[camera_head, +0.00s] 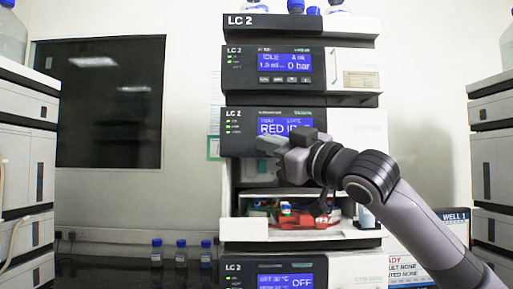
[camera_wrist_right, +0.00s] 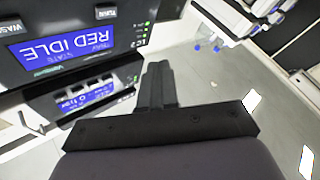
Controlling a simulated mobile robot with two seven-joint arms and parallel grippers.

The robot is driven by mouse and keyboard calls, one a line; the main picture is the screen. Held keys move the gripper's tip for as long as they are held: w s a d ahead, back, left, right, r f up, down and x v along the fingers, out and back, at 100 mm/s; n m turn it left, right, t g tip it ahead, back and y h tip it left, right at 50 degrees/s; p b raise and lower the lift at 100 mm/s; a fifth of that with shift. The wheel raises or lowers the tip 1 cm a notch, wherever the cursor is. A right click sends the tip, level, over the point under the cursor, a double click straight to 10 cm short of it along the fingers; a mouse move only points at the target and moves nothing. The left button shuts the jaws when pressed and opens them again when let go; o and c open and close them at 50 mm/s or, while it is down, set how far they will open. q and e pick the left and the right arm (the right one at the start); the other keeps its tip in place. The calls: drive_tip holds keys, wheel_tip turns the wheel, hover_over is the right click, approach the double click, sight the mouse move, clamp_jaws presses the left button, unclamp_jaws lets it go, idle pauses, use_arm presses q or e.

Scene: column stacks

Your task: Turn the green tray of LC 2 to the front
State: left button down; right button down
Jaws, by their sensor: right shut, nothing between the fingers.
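The LC 2 stack stands in the middle of the head view. Its sampler module has a blue display (camera_head: 284,127) that starts with "RED ID"; the right wrist view shows this display (camera_wrist_right: 65,48) reading "RED IDLE". Below it, the open bay holds a red tray (camera_head: 298,221) at the front. My right gripper (camera_head: 267,145) is shut and empty in front of the module's panel, just below the display. Its closed fingers (camera_wrist_right: 156,84) also show in the wrist view. My left gripper is not in view.
Other instrument stacks stand at the left (camera_head: 28,150) and right (camera_head: 492,150) edges. Several blue-capped bottles (camera_head: 181,252) stand on the dark bench to the left. A WELL 1 sign (camera_head: 455,217) is at the right, partly behind my right arm.

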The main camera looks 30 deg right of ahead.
drive_tip(key=shift+r, duration=0.15)
drive_tip(key=shift+d, duration=0.1)
drive_tip(key=w+d+p, duration=0.4)
drive_tip(key=w, duration=0.3)
drive_tip(key=shift+w+d, duration=0.2)
drive_tip(key=shift+d, duration=0.05)
idle(0.3)
idle(1.9)
drive_tip(key=shift+w+d+p, duration=0.2)
drive_tip(key=shift+w+p, duration=0.15)
drive_tip(key=shift+p, duration=0.25)
